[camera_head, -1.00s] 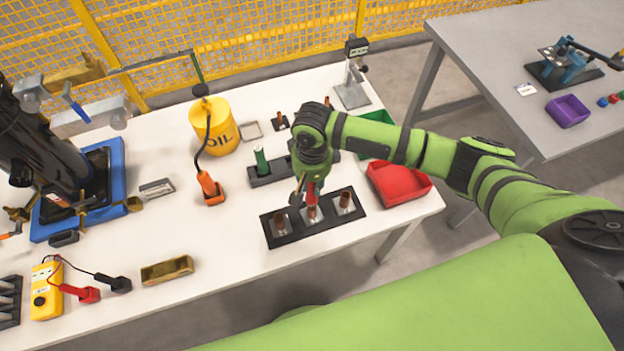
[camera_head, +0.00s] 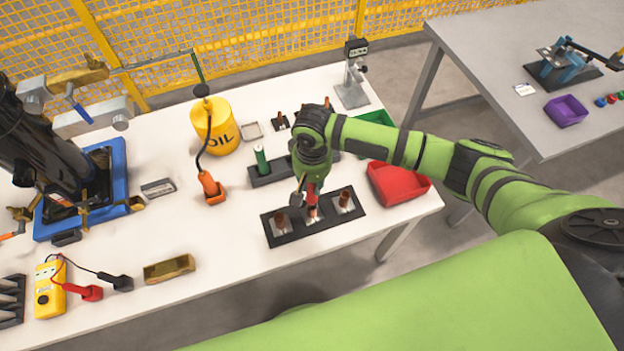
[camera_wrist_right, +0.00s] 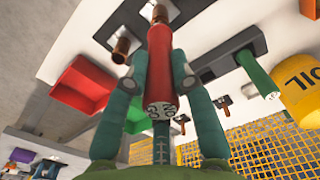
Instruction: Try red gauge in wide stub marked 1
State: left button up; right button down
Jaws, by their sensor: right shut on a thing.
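My right gripper (camera_head: 311,190) is shut on the red gauge (camera_wrist_right: 162,75), a red cylinder with a pale marked end face. It is over the middle position of a black rack (camera_head: 290,238) with three copper stubs. The gauge's far end meets or overlaps the middle stub (camera_head: 313,212) in both views; I cannot tell whether it is seated. The left stub (camera_head: 281,220) and right stub (camera_head: 345,199) stand clear. The stubs' number marks are not readable. A green gauge (camera_head: 261,160) stands in a dark holder behind. My left gripper is out of view.
A red bin (camera_head: 400,185) stands right of the rack and a green bin (camera_head: 378,118) behind it. A yellow oil can (camera_head: 215,128) and an orange-handled tool (camera_head: 211,188) are to the left. The table is clear in front of the orange tool.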

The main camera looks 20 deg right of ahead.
jog(key=shift+f, duration=0.55)
dwell(0.4)
dwell(1.1)
jog(key=shift+s+f+p, duration=0.15)
jog(key=shift+s+p, duration=0.05)
jog(key=shift+p, duration=0.45)
dwell(1.8)
jog(key=shift+w+r+p, duration=0.15)
jog(key=shift+r+p, duration=0.7)
jog(key=shift+w+r, duration=0.1)
jog(key=shift+r, duration=0.7)
